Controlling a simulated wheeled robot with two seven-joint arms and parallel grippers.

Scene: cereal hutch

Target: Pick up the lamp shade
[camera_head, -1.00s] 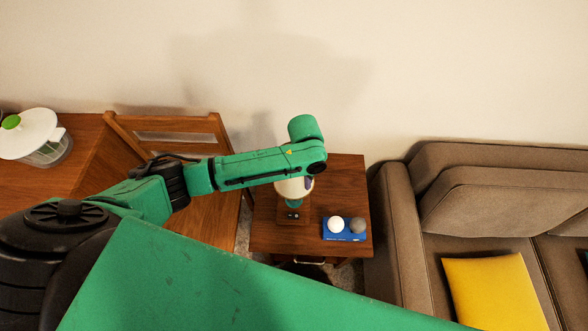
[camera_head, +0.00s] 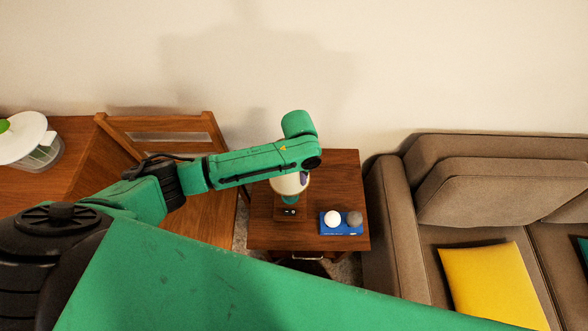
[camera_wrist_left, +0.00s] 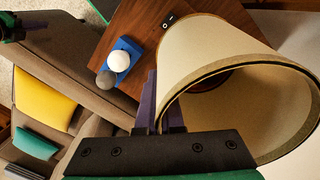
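The lamp shade (camera_wrist_left: 215,55), a cream cone with a dark rim, fills the right of the left wrist view, its open end towards the camera. In the head view, the lamp shade (camera_head: 290,186) shows partly under my left forearm, above a teal lamp body (camera_head: 290,199) and wooden base (camera_head: 291,214). My left gripper (camera_wrist_left: 160,98) has two purple fingers close together, one outside the shade and one inside its opening, with the shade wall between them. They look closed on it. A small dark shape at the wrist view's upper left edge may be my right gripper; its fingers are unclear.
The lamp stands on a wooden side table (camera_head: 340,180). A blue box (camera_head: 341,229) with a white ball (camera_head: 332,219) and a grey ball (camera_head: 354,218) lies beside it. A brown sofa (camera_head: 385,225) with a yellow cushion (camera_head: 490,285) is right, a wooden chair (camera_head: 205,125) left.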

